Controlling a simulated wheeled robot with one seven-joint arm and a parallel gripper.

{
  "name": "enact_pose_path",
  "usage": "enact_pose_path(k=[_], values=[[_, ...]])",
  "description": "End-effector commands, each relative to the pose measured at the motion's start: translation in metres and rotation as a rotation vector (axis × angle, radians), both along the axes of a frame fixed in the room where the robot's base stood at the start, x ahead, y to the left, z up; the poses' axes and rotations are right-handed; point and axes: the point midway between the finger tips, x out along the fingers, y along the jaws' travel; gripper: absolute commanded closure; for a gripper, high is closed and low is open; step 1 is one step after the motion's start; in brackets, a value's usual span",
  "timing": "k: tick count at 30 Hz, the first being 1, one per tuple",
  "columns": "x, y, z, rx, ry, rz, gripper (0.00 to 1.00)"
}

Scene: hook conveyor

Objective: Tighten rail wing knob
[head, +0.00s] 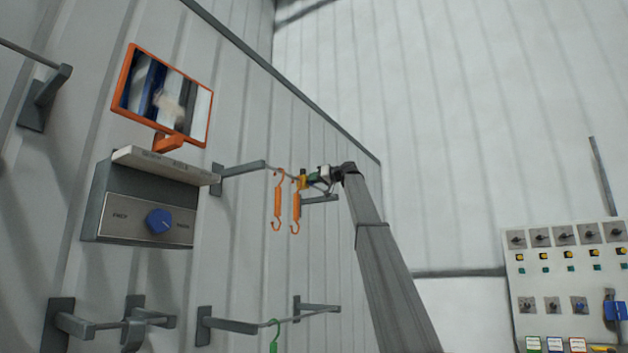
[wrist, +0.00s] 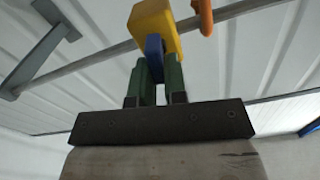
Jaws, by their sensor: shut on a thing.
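The rail (wrist: 100,60) runs across the wrist view and passes through a yellow block (wrist: 152,18). It also shows in the head view, where the yellow block (head: 303,177) is tiny. A blue wing knob (wrist: 153,44) sits on the side of the block facing me. My gripper (wrist: 157,66) has its green fingers shut on the knob, one on each side. The fingers hide part of the knob. In the head view my gripper (head: 317,179) is at the rail, just right of the block.
Two orange hooks (head: 278,203) (head: 296,208) hang close to the block; one shows at the top of the wrist view (wrist: 205,14). A grey box with a blue dial (head: 159,221) and an orange-framed mirror (head: 164,96) are left. A green hook (head: 273,338) hangs below.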

Motion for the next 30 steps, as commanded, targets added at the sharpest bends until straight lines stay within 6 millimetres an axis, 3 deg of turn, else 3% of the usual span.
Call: enact_pose_path(k=[30], values=[[0.0086, -0.0062, -0.0093, 0.559, 0.774, 0.0, 1.0]])
